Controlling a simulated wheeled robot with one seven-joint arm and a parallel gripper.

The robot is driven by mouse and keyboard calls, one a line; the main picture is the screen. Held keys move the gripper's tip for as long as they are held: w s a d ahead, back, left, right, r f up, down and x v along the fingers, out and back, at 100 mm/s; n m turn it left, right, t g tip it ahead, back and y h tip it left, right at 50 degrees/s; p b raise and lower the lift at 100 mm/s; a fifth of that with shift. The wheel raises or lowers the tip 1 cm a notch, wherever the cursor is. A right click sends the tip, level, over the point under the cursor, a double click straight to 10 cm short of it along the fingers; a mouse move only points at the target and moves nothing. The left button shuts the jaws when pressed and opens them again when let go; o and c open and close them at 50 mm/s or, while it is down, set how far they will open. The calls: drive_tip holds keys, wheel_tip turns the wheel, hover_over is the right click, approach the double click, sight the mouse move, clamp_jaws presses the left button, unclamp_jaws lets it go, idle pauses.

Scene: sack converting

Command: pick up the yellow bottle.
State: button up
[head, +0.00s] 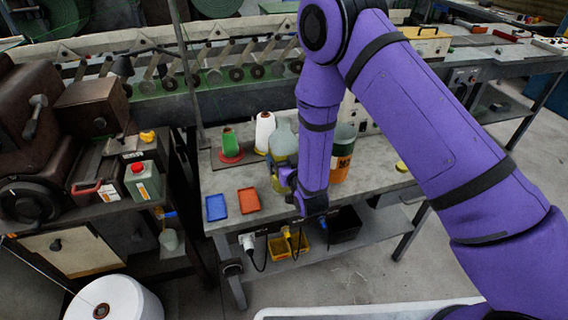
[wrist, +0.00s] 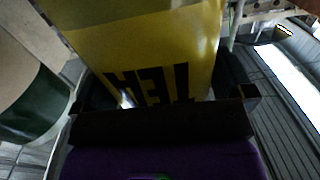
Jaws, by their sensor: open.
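The yellow bottle (wrist: 150,45) fills the middle of the wrist view, very close, with large black letters upside down on its side. It stands between the two dark fingers of my gripper (wrist: 165,88), which is open; I cannot tell whether either finger touches it. In the head view my gripper (head: 305,205) is low at the front of the grey bench. A strip of yellow (head: 277,182), seemingly the bottle, shows left of my arm there; the arm hides the rest.
Blue (head: 216,207) and red (head: 248,201) trays lie at the front left.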

drive_tip(key=shift+w+a, duration=0.15)
drive_tip(key=shift+w, duration=0.35)
drive_tip(key=c, duration=0.7)
drive_tip(key=shift+r, duration=0.1)
